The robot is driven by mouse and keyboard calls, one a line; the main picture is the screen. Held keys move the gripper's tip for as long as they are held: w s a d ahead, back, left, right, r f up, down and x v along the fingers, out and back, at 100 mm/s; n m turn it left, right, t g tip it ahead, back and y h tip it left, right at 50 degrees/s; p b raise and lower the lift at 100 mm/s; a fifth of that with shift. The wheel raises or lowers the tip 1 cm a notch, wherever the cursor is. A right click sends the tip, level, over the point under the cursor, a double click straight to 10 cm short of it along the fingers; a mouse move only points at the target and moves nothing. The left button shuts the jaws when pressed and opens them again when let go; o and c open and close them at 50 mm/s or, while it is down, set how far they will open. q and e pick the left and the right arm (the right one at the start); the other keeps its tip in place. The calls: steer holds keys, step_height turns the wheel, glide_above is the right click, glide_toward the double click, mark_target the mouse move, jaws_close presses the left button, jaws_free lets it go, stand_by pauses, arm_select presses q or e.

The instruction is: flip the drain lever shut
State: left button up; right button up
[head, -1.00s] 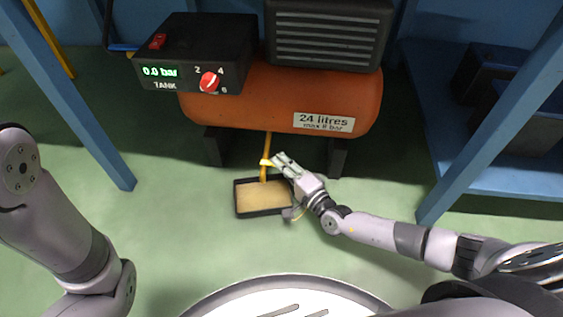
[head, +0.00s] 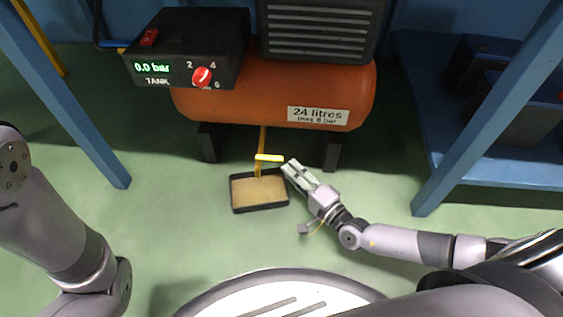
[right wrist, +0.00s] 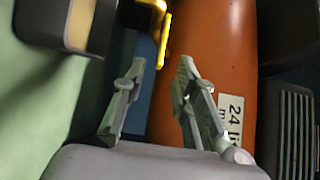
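The yellow drain lever (head: 269,158) lies crosswise at the yellow drain pipe (head: 263,138) under the orange tank (head: 250,98), its free end pointing right in the head view. In the right wrist view the yellow lever (right wrist: 165,42) shows beyond the fingertips. My right gripper (head: 288,167) is just right of the lever's free end, apart from it as far as I can tell. Its fingers stand apart with nothing between them in the right wrist view (right wrist: 162,64). My left arm shows at the left, but its gripper is out of view.
A black-rimmed tray (head: 234,192) with a tan bottom stands on the green floor below the drain. The black gauge box (head: 190,48) reads 0.0 bar. Tank feet (head: 331,152) and a blue post (head: 480,125) flank the right arm. Open floor lies left of the tray.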

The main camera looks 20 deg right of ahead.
steer(key=v, duration=0.4)
steer(key=shift+s+d, duration=0.15)
steer(key=shift+s, duration=0.25)
